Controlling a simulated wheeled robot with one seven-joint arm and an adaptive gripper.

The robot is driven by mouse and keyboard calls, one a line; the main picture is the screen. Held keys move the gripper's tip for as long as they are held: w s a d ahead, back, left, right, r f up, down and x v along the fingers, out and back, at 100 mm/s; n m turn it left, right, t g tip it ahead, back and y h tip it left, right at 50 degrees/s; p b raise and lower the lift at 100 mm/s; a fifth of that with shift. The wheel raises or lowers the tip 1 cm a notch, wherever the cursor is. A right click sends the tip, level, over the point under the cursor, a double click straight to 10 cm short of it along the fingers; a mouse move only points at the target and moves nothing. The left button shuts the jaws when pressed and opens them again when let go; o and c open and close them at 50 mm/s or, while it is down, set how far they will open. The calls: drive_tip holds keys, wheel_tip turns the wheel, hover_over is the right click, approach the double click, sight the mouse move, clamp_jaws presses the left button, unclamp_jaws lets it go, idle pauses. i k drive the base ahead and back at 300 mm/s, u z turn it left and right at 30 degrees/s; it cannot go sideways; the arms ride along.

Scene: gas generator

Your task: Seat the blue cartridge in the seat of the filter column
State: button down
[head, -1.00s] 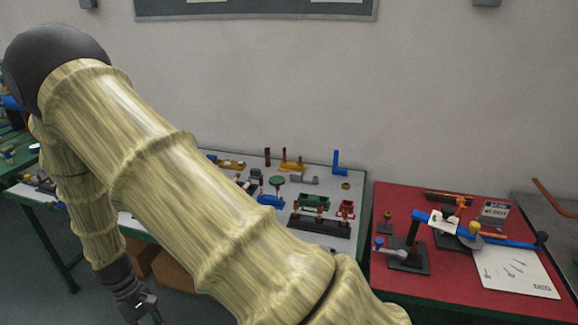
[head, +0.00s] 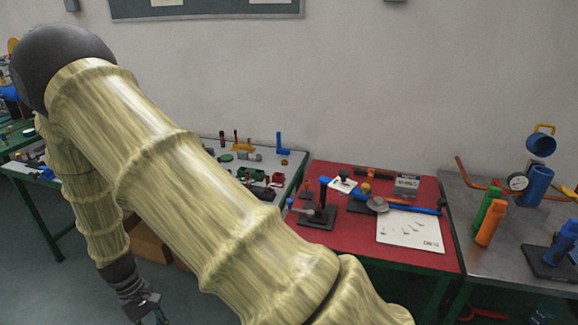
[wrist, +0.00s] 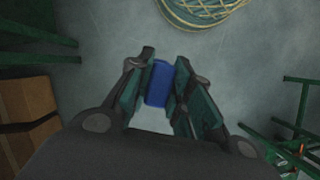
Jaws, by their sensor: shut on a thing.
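My gripper (wrist: 163,64) is shut on a blue block-like piece, the blue cartridge (wrist: 159,86), held between its two fingers above the floor. In the head view my gripper (head: 150,306) hangs low at the bottom left, and the cartridge is not clearly seen there. On the grey metal table at the far right stands a blue cylinder (head: 536,184), which looks like the filter column. A blue cap with a yellow handle (head: 541,145) is above it. I cannot see into its seat. The gripper is far from it.
A green cylinder (head: 484,208) and an orange cylinder (head: 490,226) stand in front of the column, with a round gauge (head: 517,181) beside it. A blue fitting on a dark base (head: 560,250) is at right. A red table (head: 350,248) lies between. Cardboard boxes (wrist: 24,110) are on the floor.

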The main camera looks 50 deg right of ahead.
sight(526, 190)
drive_tip(key=k, duration=0.4)
drive_tip(key=z, duration=2.45)
drive_tip(key=i, duration=0.25)
drive_tip(key=z, duration=0.15)
